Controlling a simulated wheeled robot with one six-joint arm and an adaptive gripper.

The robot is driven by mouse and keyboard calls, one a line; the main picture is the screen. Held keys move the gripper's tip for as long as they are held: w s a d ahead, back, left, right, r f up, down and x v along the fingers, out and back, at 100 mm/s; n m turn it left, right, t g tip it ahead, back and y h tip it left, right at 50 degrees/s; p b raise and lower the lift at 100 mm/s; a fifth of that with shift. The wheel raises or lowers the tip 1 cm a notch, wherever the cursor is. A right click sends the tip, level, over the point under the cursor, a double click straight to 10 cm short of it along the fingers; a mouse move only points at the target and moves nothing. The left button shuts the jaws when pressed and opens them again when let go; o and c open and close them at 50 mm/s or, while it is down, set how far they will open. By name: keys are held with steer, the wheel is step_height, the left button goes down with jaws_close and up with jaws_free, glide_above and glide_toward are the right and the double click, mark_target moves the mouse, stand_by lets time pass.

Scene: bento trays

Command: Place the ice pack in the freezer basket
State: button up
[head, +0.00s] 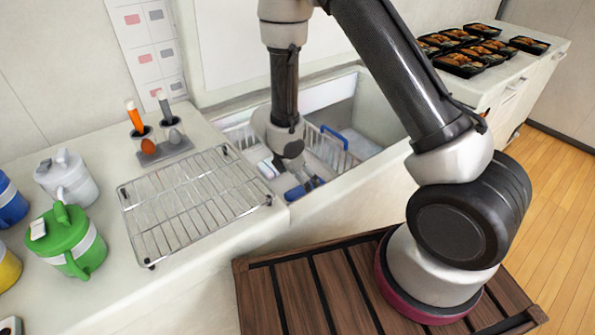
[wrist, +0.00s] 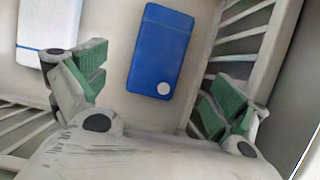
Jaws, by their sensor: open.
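No contact with the pack shows. In the head view my gripper is low inside the freezer well, and a blue patch beside it is partly covered. The basket's slatted side also shows in the wrist view (wrist: 241,45).
A white pack with a blue edge (wrist: 45,30) lies to the left. A blue handle (head: 335,136) is on the basket. A wire rack (head: 190,205) and a green jug (head: 70,240) stand on the left counter. Bento trays (head: 460,64) sit at the back right.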

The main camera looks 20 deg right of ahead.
steer(key=shift+v, duration=1.7)
steer(key=s+d+r+m, duration=0.1)
steer(key=d+r+m, duration=0.6)
steer(key=r, duration=0.5)
steer(key=s+d+r+m, duration=0.1)
steer(key=d+r+m, duration=0.4)
steer(key=d+r, duration=0.5)
steer(key=s+d+r+m+t+y, duration=0.1)
steer(key=s+r+m, duration=0.4)
steer(key=s, duration=0.5)
steer(key=s+d+r+m+t+y, duration=0.1)
steer(key=s+r+m+y, duration=0.2)
steer(key=s, duration=0.7)
step_height(320, 180, up, 5)
steer(key=m, duration=0.2)
steer(key=shift+d+m, duration=0.25)
steer(key=shift+m, duration=0.05)
steer(key=shift+f, duration=0.1)
